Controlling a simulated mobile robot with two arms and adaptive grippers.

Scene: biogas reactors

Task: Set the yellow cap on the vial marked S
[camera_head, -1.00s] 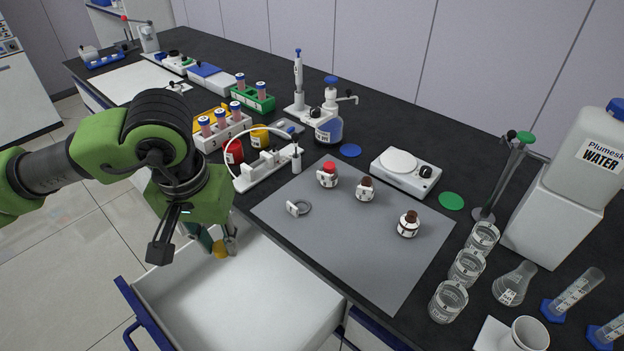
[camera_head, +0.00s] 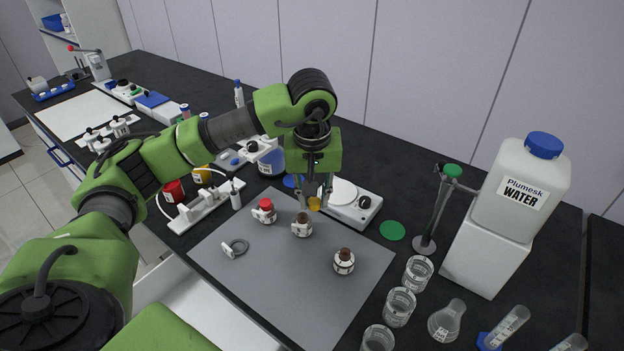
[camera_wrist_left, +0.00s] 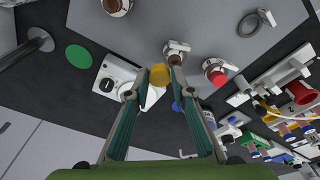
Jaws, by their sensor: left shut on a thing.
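My left gripper (camera_head: 315,198) is shut on the yellow cap (camera_head: 314,204) and holds it in the air, near the balance in the picture. In the left wrist view the cap (camera_wrist_left: 159,76) sits between the fingertips. Three small vials stand on the grey mat: one with a red cap (camera_head: 264,212), a middle one with a brown top (camera_head: 302,226), and another brown-topped one (camera_head: 344,262) nearer the front. The middle vial (camera_wrist_left: 177,48) shows close to the fingertips in the left wrist view. The vial letters are too small to read. My right gripper is not in view.
The grey mat (camera_head: 285,285) also holds a grey ring clamp (camera_head: 236,248). A white balance (camera_head: 357,207) stands behind it. Glass beakers (camera_head: 399,306), a flask (camera_head: 447,320) and a water container (camera_head: 522,190) are at the right. A white rack with a tube (camera_head: 205,208) stands left.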

